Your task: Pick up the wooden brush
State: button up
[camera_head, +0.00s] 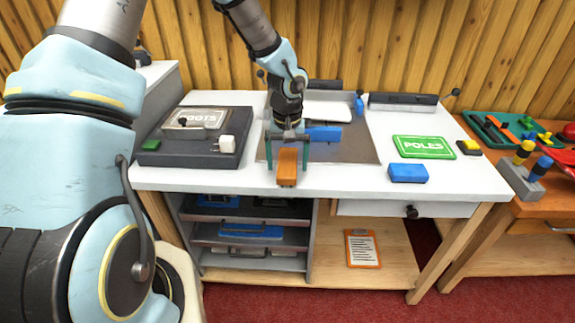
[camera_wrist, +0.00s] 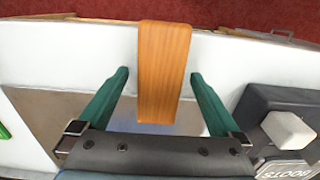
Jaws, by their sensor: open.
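The wooden brush (camera_head: 288,167) is an orange-brown block with wood grain. It lies at the front edge of the white bench, and its near end reaches the edge. In the wrist view the brush (camera_wrist: 163,70) runs upright between the fingers. My gripper (camera_head: 287,150) is above the bench at the brush, with its green fingers apart. In the wrist view my gripper (camera_wrist: 160,75) has one finger on each side of the brush, with a visible gap to both.
A dark press with a BOOTS plate (camera_head: 200,118) stands left of my gripper. A blue block (camera_head: 323,134) lies behind it on a grey mat (camera_head: 345,152). Another blue block (camera_head: 408,173) and a green POLES sign (camera_head: 423,147) lie to the right. White bench top between is clear.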

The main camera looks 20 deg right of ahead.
aim_at(288, 161)
grip_shut()
notch_tip(288, 161, up, 10)
jog(key=shift+b, duration=0.8)
dwell(0.5)
jog(key=c, duration=0.7)
grip_release()
jog(key=c, duration=0.6)
jog(key=shift+s, duration=0.1)
